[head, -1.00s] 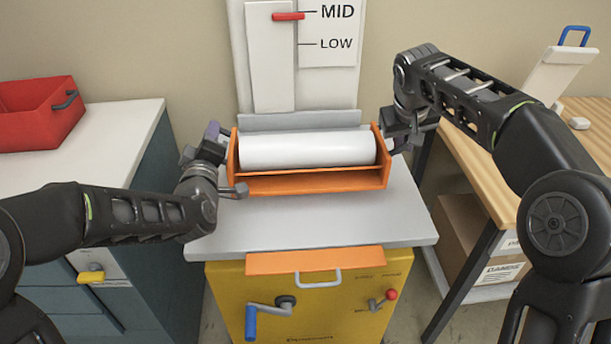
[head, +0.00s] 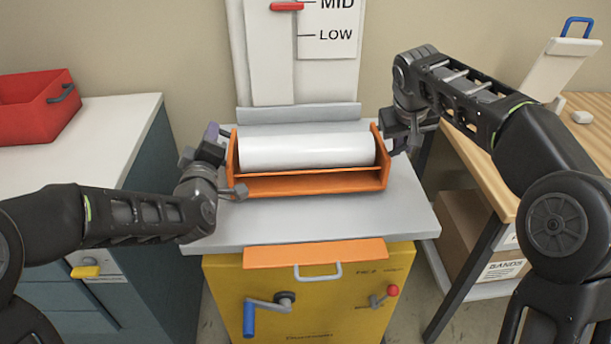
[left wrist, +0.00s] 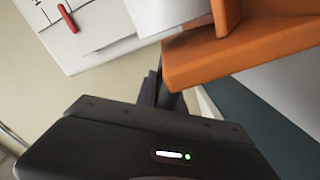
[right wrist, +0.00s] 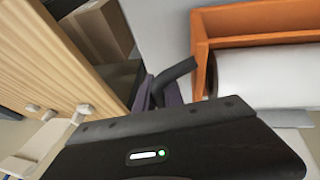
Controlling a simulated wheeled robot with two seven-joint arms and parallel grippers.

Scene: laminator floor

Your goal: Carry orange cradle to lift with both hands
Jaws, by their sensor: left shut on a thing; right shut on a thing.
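The orange cradle (head: 312,183) holds a white roll (head: 306,151) and sits over the grey top of the yellow lift (head: 400,215). From this angle I cannot tell whether it touches the top. My left gripper (head: 226,163) is shut on the cradle's left end. My right gripper (head: 388,143) is shut at the cradle's right end. The cradle also shows in the left wrist view (left wrist: 240,50) and in the right wrist view (right wrist: 206,45). The fingertips are mostly hidden in both wrist views.
Behind stands a board marked MID and LOW (head: 326,40) with a red pointer (head: 286,6). A red bin (head: 38,108) is on the left cabinet. A wooden table (head: 470,150) stands right. The lift has a blue-handled crank (head: 262,312) and a red-knobbed lever (head: 385,296).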

